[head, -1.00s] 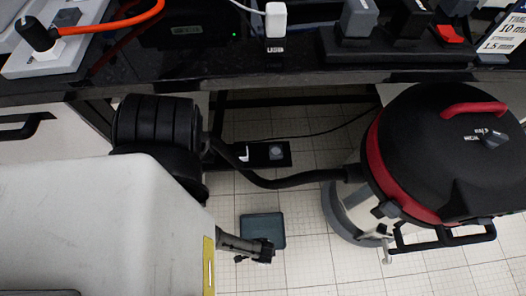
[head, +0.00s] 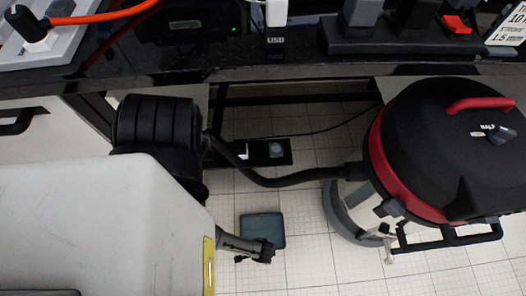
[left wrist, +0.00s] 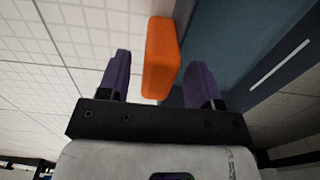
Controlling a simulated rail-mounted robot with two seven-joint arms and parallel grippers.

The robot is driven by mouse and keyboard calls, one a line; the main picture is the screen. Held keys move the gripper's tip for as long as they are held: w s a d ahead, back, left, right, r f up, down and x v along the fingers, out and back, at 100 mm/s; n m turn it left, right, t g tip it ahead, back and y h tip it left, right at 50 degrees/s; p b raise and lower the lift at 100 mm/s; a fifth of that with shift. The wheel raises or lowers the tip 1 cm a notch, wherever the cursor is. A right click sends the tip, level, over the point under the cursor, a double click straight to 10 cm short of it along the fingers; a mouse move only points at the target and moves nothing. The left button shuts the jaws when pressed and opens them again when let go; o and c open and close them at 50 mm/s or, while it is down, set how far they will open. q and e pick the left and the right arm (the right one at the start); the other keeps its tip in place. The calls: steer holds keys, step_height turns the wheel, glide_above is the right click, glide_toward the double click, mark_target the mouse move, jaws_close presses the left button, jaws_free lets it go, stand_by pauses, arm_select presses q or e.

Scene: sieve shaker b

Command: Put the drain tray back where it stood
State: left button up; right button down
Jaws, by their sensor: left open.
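A blue-grey, flat, tray-like item (head: 262,226) lies on the tiled floor below the bench in the head view; I take it for the drain tray. A dark jointed piece overlaps its front edge. In the left wrist view, my left gripper (left wrist: 158,80) has its two purple fingers apart. An orange block (left wrist: 160,60) stands between them, nearer the right finger, with a gap to the left one. A blue-grey surface with a white strip (left wrist: 240,45) lies beyond; I cannot tell whether it is the tray. My left gripper's fingers are not clear in the head view.
A black and red vacuum cleaner (head: 440,150) stands at the right, its hose (head: 285,182) running left across the floor. The black bench edge (head: 300,68) spans the top. A small black box (head: 262,152) lies under the bench.

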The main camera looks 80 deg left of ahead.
arm_select(q)
steer(key=w+a+r+t+p, duration=0.1)
steer(key=w+a+r+p, duration=0.1)
steer(key=r, duration=1.3)
steer(key=w+a+r+m+t+p, duration=0.1)
steer(key=a+r+p, duration=0.3)
steer(key=r, duration=1.1)
steer(key=w+a+r+t+p, duration=0.1)
steer(key=a+r, duration=0.4)
steer(key=r, duration=1.1)
steer(key=shift+w+a+m+t+p, duration=0.2)
steer(key=shift+w+m+t+p, duration=0.15)
steer(key=shift+w+p, duration=0.65)
steer(key=shift+s, duration=0.2)
step_height(320, 180, down, 10)
steer(key=b, duration=1)
steer(key=shift+f, duration=0.2)
